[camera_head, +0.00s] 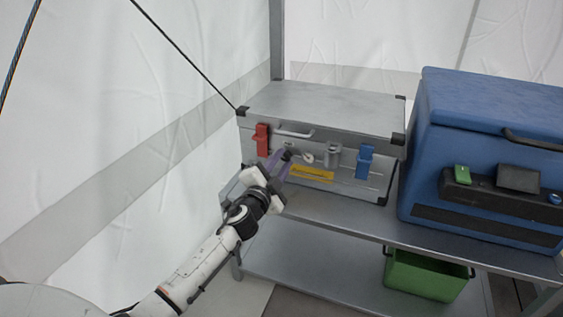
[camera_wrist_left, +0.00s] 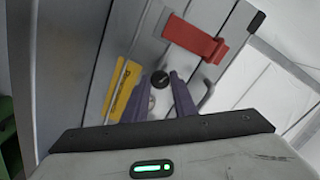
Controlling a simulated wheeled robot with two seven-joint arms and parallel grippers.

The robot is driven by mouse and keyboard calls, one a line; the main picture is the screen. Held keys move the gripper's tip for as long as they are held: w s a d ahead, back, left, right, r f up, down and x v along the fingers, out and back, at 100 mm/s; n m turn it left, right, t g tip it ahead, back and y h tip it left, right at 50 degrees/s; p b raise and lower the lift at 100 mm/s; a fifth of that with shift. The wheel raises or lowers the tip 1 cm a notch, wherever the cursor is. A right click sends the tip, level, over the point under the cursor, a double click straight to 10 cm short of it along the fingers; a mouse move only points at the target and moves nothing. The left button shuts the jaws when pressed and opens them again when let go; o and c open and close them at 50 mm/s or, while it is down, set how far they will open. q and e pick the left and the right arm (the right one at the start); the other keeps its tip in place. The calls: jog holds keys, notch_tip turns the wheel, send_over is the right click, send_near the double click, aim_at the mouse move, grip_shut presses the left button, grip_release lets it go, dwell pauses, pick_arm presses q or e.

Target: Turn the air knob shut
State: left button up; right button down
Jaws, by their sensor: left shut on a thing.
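The air knob is a small dark round knob (camera_head: 287,154) on the front of a silver metal case (camera_head: 320,105). In the left wrist view the black knob (camera_wrist_left: 160,79) sits between the purple fingers. My left gripper (camera_head: 282,160) reaches the case front from the lower left and is shut on the knob; it also shows in the left wrist view (camera_wrist_left: 160,88). The fingers hide part of the knob, and I cannot tell its turn angle. My right gripper is not in view.
Near the knob are a red latch (camera_head: 262,140), a grey latch (camera_head: 333,154), a blue latch (camera_head: 364,161) and a yellow label (camera_head: 312,173). A blue cooler (camera_head: 490,110) stands right of the case on the metal shelf (camera_head: 335,212). A green bin (camera_head: 425,277) is below.

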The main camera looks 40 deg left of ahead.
pick_arm(q)
jog(key=m, duration=0.8)
jog(key=shift+p, duration=0.35)
jog(key=m, duration=0.2)
jog(key=shift+m, duration=0.4)
jog(key=shift+m+p, duration=0.3)
jog(key=shift+m, duration=0.7)
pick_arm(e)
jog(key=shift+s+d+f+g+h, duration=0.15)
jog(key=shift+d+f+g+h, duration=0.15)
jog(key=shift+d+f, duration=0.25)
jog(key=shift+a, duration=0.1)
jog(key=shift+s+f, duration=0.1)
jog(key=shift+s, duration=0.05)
pick_arm(q)
jog(key=o, duration=1)
jog(key=shift+o, duration=0.2)
jog(key=shift+s, duration=0.15)
